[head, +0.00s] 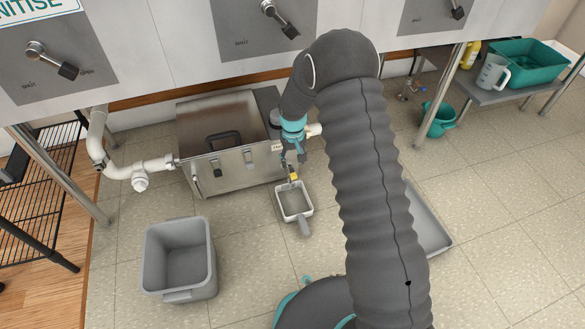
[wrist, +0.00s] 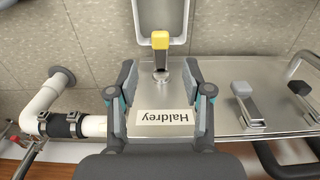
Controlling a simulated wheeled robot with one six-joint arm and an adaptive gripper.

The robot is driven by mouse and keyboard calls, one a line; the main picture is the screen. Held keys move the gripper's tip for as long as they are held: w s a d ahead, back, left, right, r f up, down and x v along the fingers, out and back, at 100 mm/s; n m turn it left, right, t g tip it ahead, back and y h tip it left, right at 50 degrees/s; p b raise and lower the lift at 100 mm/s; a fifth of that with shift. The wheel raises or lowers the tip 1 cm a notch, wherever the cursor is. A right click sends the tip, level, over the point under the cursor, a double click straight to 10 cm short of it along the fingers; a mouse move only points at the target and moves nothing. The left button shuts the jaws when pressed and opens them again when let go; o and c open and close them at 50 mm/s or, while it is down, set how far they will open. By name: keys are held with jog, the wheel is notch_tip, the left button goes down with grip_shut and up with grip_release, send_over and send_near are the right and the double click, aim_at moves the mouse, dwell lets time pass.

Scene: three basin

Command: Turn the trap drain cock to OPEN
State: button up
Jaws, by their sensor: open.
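The grease trap (head: 225,140) is a steel box on the floor in the head view, with a handle on its lid. Its drain cock, a short lever with a yellow tip (head: 293,177), is at its right front; it also shows in the wrist view (wrist: 160,42), where the yellow tip points away from the box. My gripper (head: 291,158) is just above the cock in the head view. In the wrist view my gripper (wrist: 161,72) is open, its fingers on either side of the lever's base with gaps. A "Haldrey" label (wrist: 165,117) shows between the fingers.
A small pan with a handle (head: 294,203) lies below the cock. A grey bin (head: 180,258) stands at the left front. White pipes (head: 125,168) join the trap's left side. Two latches, one grey-tipped (wrist: 242,90), sit right of the cock.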

aim_at(293, 173)
jog(key=shift+r, duration=2.8)
